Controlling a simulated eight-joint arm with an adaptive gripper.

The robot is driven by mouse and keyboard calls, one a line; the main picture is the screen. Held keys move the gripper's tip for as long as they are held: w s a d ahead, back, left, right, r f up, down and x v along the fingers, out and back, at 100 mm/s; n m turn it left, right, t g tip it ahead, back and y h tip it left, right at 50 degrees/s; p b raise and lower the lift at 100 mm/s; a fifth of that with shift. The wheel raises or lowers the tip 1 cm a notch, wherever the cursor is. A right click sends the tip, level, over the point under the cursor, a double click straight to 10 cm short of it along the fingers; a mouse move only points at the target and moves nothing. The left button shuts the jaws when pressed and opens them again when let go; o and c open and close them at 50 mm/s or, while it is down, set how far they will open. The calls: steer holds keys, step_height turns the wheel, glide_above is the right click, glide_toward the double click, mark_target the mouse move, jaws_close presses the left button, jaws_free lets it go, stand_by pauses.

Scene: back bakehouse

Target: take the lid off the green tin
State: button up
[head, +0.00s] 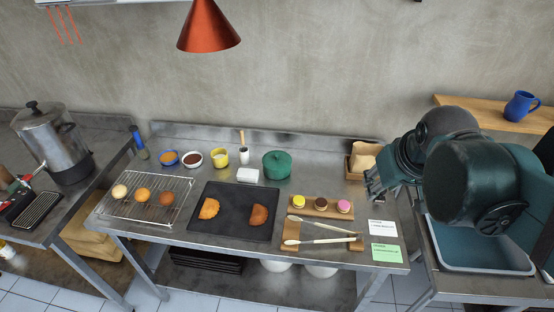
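The green tin (277,168) stands upright towards the back of the steel table, right of centre. Its green lid (277,156) is on, with a small knob on top. My gripper (373,187) is at the right end of the table, well to the right of the tin and apart from it. It is small and partly hidden by my arm, so I cannot tell whether its fingers are open or shut.
Left of the tin are a white block (247,175), a yellow cup (219,157) and small bowls. A paper-filled box (358,165) stands near my gripper.

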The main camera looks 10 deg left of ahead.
steer(key=w+a+r+n+g+p, duration=0.25)
steer(key=w+a, duration=0.35)
steer(key=w, duration=0.6)
steer(key=n+g+h+p, duration=0.25)
steer(key=n+p, duration=0.35)
steer(key=n, duration=0.4)
glide_above(277, 157)
steer(key=w, duration=0.1)
steer(key=shift+g+y, duration=0.4)
steer(key=shift+y, duration=0.05)
steer(key=f, duration=1.7)
steer(key=shift+w+a+f, duration=0.15)
steer(key=shift+a, duration=0.15)
steer(key=shift+w+a+f, duration=0.1)
steer(key=shift+a+f, duration=0.2)
steer(key=shift+f, duration=0.15)
steer(key=shift+d+f, duration=0.15)
steer(key=shift+f, duration=1.15)
